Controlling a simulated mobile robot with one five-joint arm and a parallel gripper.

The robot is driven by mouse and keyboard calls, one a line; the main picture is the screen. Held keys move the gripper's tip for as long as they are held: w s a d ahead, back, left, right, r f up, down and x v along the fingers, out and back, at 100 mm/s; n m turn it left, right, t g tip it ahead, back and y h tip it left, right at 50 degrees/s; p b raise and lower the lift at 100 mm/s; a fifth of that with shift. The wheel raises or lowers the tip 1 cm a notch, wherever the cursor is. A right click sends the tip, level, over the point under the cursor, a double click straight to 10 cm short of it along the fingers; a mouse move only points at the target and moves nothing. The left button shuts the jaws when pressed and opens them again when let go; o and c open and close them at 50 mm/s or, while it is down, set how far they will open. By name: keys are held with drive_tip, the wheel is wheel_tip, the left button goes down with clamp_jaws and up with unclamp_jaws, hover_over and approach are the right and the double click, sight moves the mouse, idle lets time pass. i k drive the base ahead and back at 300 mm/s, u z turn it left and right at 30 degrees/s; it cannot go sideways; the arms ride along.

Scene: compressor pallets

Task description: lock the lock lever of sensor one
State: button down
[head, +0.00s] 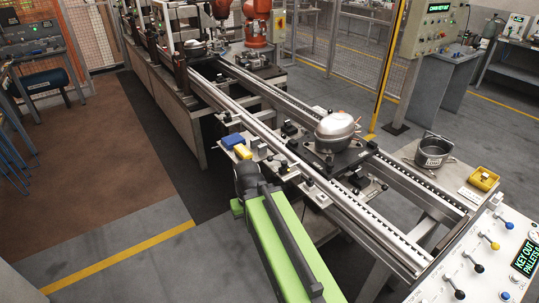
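A conveyor with two metal rails (262,147) runs from the back left to the front right. My green and black arm is in front of the conveyor's near side. I cannot make out any gripper fingers, so what the gripper holds is not shown.
A silver compressor (337,127) sits on a dark pallet (345,154) on the rails. A dark pot (433,151) and a yellow box (484,178) stand at right. Left floor is clear.

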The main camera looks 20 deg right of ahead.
sight(270, 158)
drive_tip(key=u, duration=0.4)
drive_tip(key=i, duration=0.95)
drive_tip(key=u, duration=1.6)
